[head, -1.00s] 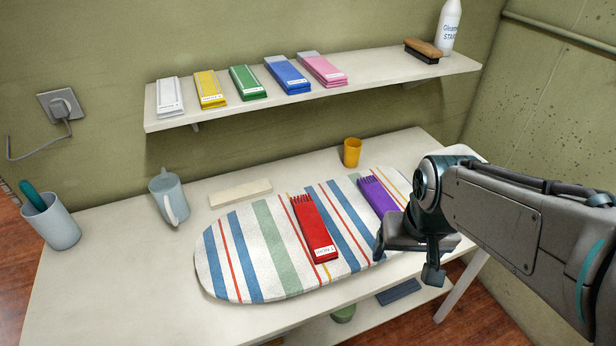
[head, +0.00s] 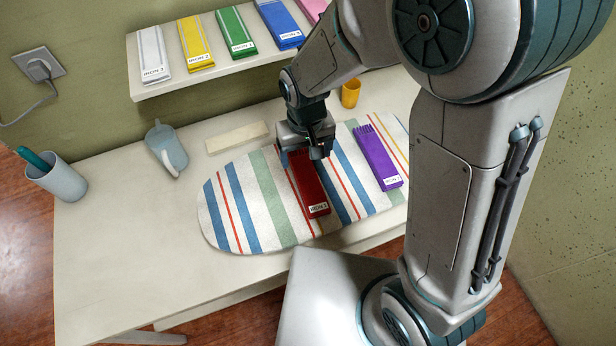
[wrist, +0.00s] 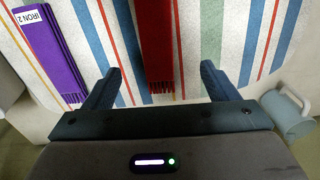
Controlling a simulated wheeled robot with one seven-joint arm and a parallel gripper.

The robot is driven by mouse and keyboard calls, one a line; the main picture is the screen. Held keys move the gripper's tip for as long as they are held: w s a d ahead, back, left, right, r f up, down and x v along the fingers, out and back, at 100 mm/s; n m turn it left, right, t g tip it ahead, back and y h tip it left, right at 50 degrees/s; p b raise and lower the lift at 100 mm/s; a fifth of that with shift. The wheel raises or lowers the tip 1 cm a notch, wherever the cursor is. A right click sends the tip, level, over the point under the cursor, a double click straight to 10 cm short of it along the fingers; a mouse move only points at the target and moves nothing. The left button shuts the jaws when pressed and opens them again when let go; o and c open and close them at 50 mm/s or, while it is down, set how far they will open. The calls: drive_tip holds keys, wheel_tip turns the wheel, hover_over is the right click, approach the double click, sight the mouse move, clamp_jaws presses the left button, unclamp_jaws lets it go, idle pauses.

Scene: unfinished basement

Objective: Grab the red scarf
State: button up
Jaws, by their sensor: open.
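The folded red scarf (head: 311,190) lies flat on the striped ironing board, with a white tag at its near end. In the wrist view the red scarf (wrist: 155,45) runs down between my two fingers, its fringed end nearest the palm. My gripper (head: 304,158) is above the scarf's far, fringed end in the head view and hides part of it. In the wrist view my gripper (wrist: 160,80) is open, one finger on each side of the scarf, with gaps on both sides. The exact height above the board cannot be told.
A purple scarf (head: 377,157) lies on the ironing board (head: 232,232), right of the red one. Several folded scarves lie on the shelf (head: 150,92) above.

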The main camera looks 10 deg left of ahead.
drive_tip(key=b, duration=0.4)
hover_over(308, 180)
drive_tip(key=f, duration=0.6)
drive_tip(key=shift+s+a+f, duration=0.15)
drive_tip(key=shift+s, duration=0.1)
drive_tip(key=f+b, duration=0.2)
drive_tip(key=f, duration=0.1)
drive_tip(key=f+b, duration=0.1)
drive_tip(key=f, duration=0.1)
drive_tip(key=shift+w+d+f, duration=0.1)
drive_tip(key=shift+w+d, duration=0.1)
drive_tip(key=shift+w, duration=0.05)
drive_tip(key=c, duration=1.1)
